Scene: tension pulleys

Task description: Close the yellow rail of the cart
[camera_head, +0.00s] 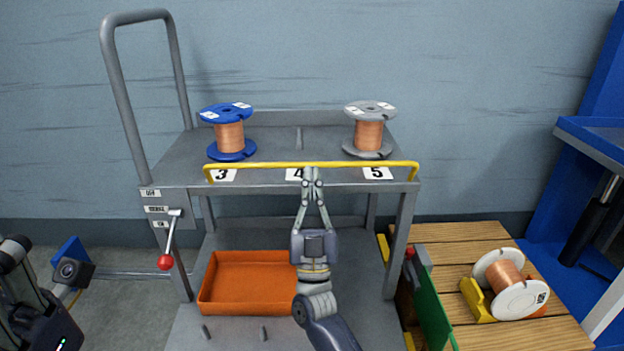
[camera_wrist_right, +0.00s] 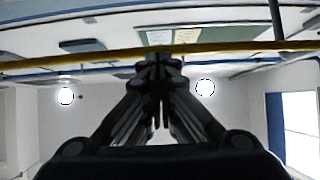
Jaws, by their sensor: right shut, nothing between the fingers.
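The yellow rail (camera_head: 268,165) runs across the front edge of the upper shelf of the grey cart (camera_head: 180,180), in front of the labels 3, 4 and 5. My right gripper (camera_head: 312,172) is shut and empty. Its fingertips are at the middle of the rail, in front of label 4. In the right wrist view the rail (camera_wrist_right: 90,59) crosses just beyond the shut fingertips (camera_wrist_right: 162,62); I cannot tell whether they touch. My left arm shows at the lower left edge of the head view, but its fingers are not visible.
A blue spool (camera_head: 229,137) and a grey spool (camera_head: 368,134) stand on the upper shelf. A red-knobbed lever (camera_head: 165,262) hangs on the cart's left side. An orange tray (camera_head: 245,300) sits on the lower shelf. A white spool (camera_head: 511,291) lies on the wooden pallet (camera_head: 455,236) at right.

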